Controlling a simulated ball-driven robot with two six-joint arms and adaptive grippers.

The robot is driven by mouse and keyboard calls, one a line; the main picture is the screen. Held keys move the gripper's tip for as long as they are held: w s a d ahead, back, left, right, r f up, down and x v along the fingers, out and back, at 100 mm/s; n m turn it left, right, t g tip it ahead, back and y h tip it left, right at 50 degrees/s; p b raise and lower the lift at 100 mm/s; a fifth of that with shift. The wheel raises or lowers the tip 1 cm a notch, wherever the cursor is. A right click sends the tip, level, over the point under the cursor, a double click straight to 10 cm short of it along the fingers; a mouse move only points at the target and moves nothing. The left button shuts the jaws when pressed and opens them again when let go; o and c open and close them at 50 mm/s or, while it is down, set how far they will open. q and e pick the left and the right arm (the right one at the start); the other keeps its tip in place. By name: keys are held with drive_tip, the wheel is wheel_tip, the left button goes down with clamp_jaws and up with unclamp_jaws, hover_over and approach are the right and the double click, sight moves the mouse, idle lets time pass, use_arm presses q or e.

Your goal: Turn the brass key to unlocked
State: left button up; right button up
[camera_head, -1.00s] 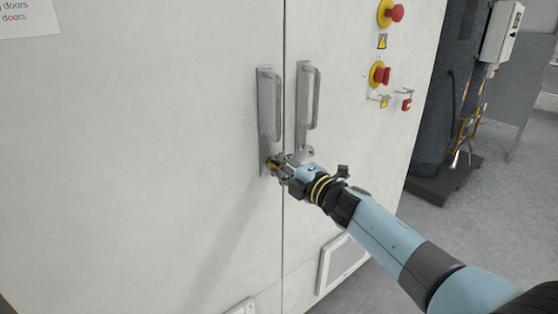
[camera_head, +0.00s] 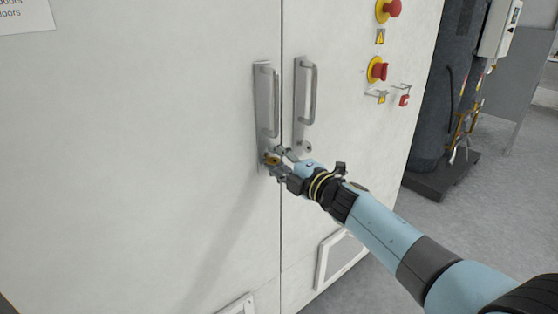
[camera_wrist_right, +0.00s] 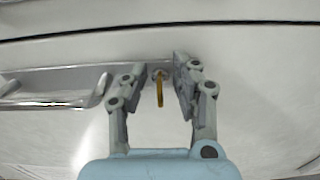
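The brass key (camera_head: 271,159) sits in the lock at the foot of the left handle plate (camera_head: 264,110) on the white cabinet doors. In the right wrist view the key (camera_wrist_right: 159,88) stands out from a round lock, its narrow bow in line with the fingers. My right gripper (camera_head: 277,164) is at the key with its fingers spread. In the wrist view the open fingers of this gripper (camera_wrist_right: 156,88) stand on either side of the key, with a gap visible on both sides. My left gripper is not in view.
The right door's handle (camera_head: 310,93) is close beside the gripper, with a keyhole (camera_head: 308,149) below it. Red emergency buttons (camera_head: 379,70) on yellow bases are at upper right. A metal handle (camera_wrist_right: 58,92) lies left of the fingers in the wrist view.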

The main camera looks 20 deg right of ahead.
drive_tip(key=v, duration=1.2)
